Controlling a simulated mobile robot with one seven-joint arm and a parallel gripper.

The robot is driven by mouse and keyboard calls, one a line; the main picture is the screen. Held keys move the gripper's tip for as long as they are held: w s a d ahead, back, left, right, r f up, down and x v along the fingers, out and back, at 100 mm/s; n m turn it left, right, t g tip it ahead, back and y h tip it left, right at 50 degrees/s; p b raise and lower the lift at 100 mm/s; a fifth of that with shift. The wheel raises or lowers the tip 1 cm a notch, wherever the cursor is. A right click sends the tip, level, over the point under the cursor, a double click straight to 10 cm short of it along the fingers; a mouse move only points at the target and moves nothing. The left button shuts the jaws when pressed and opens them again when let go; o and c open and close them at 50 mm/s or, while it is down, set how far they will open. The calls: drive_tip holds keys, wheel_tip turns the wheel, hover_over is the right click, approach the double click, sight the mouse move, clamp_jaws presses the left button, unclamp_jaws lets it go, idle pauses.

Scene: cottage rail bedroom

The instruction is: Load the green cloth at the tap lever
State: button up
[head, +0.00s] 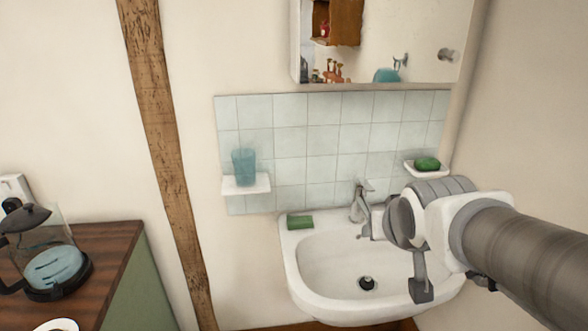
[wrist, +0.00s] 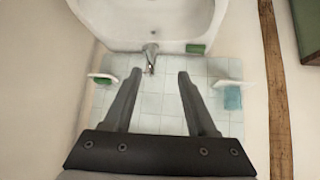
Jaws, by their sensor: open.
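The green cloth (head: 300,222), a small folded block, lies flat on the back left corner of the white sink (head: 300,268). It also shows in the wrist view (wrist: 195,48), beyond the fingertips. The chrome tap (head: 360,208) stands at the back of the sink, with its lever (head: 366,187) on top. In the wrist view the tap (wrist: 150,54) appears just beyond the gap between the fingers. My gripper (wrist: 159,74) is open and empty, apart from cloth and tap. In the head view my arm reaches in from the right, hiding the sink's back right part.
A left shelf holds a blue cup (head: 244,166); a right dish holds a green soap-like piece (head: 427,163). A mirror cabinet (head: 385,45) hangs above the tiles. A coffee pot (head: 50,265) stands on the counter at left. The basin is clear.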

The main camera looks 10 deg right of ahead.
drive_tip(key=w+d+f+t+h+b, duration=0.1)
drive_tip(key=w+d+f+t+b, duration=0.4)
drive_tip(key=w+d, duration=0.3)
drive_tip(key=n+t+y+b, duration=0.2)
drive_tip(key=t+y+b, duration=0.15)
drive_tip(key=b, duration=0.35)
approach(369, 187)
drive_tip(key=shift+t, duration=0.35)
drive_tip(key=w, duration=0.3)
drive_tip(key=w+f+b, duration=0.1)
drive_tip(key=w, duration=0.6)
drive_tip(key=shift+w+f, duration=0.15)
drive_tip(key=shift+c, duration=0.3)
clamp_jaws()
